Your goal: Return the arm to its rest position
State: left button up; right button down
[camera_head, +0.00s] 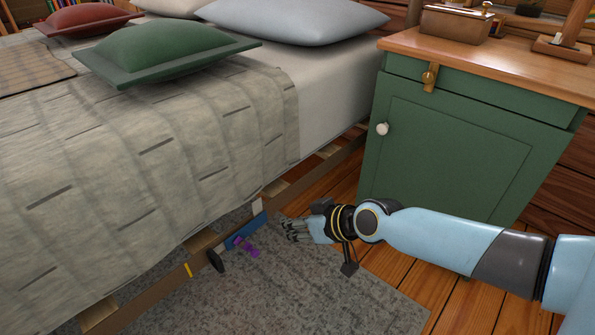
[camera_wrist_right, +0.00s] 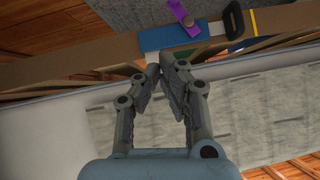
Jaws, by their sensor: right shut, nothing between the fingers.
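My right arm (camera_head: 440,240) comes in from the right in the head view, stretched out low in front of the green cabinet. My right gripper (camera_head: 284,228) is beside the bed's wooden side rail, above the grey rug. In the wrist view my right gripper (camera_wrist_right: 167,64) has its fingers drawn together at the tips, with nothing between them. The tips appear close to a blue patch on the rail (camera_wrist_right: 172,36). My left gripper is not in view.
A purple piece (camera_head: 245,246) and a black loop (camera_head: 216,261) are at the bed rail (camera_head: 160,280). The green cabinet (camera_head: 450,145) stands behind my arm. A wooden box (camera_head: 455,24) is on its top. The grey rug (camera_head: 320,290) is clear in front.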

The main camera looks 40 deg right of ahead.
jog(key=shift+s+d+r, duration=0.15)
jog(key=shift+s+r, duration=0.2)
jog(key=shift+s, duration=0.05)
